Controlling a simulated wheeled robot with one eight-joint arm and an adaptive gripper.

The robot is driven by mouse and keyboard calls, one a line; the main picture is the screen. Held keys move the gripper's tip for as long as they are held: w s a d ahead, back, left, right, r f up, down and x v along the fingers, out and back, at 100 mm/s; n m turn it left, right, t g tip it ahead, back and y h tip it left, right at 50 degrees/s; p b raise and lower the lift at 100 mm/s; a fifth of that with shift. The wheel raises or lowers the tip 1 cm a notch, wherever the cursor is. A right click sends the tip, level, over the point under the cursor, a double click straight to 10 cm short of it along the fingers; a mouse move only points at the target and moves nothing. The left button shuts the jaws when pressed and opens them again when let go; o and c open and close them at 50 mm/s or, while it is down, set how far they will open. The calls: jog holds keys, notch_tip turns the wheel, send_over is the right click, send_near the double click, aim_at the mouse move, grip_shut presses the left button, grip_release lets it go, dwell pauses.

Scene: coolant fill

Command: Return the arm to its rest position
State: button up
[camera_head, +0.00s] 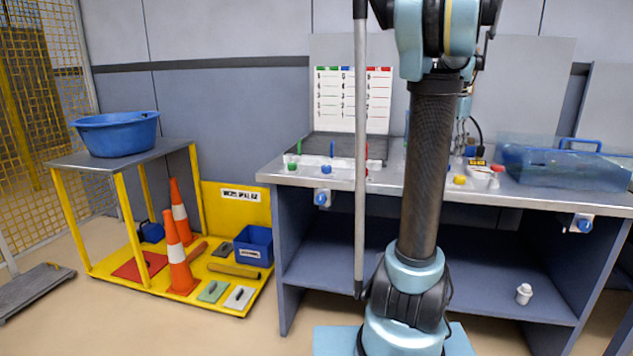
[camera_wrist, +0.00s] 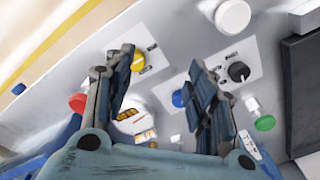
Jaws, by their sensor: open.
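My arm (camera_head: 424,170) stands upright in front of the workbench, its elbow at the top of the head view. In that view my gripper is mostly hidden behind the arm. In the wrist view my gripper (camera_wrist: 163,90) has its two blue fingers spread apart, with nothing held between them. The fingers point over a pale panel with a yellow knob (camera_wrist: 138,62), a black knob (camera_wrist: 238,72) and a white round knob (camera_wrist: 232,17). I cannot tell how high above the panel they are.
The workbench (camera_head: 250,178) carries a clear blue tank (camera_head: 565,165) at right and small coloured parts at left. A grey pole (camera_head: 360,220) shows beside my arm. A yellow cart (camera_head: 140,268) with cones (camera_head: 178,255) and a blue basin (camera_head: 117,135) stands left.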

jog(key=s+a+f+n+t, duration=0.1)
jog(key=s+a+f+n, duration=0.3)
jog(key=s+a+f, duration=0.5)
jog(key=s+a+f+n, duration=0.5)
jog(key=s+a+f, duration=0.2)
jog(key=s+a, duration=0.35)
jog(key=s+a+f+n, duration=0.3)
jog(key=s+f, duration=0.3)
jog(key=f, duration=0.3)
jog(key=shift+s+a+t, duration=0.15)
jog(key=shift+a+t, duration=0.25)
jog(key=shift+a, duration=0.2)
jog(key=shift+f, duration=0.1)
jog(key=shift+w+f, duration=0.2)
jog(key=shift+w, duration=0.25)
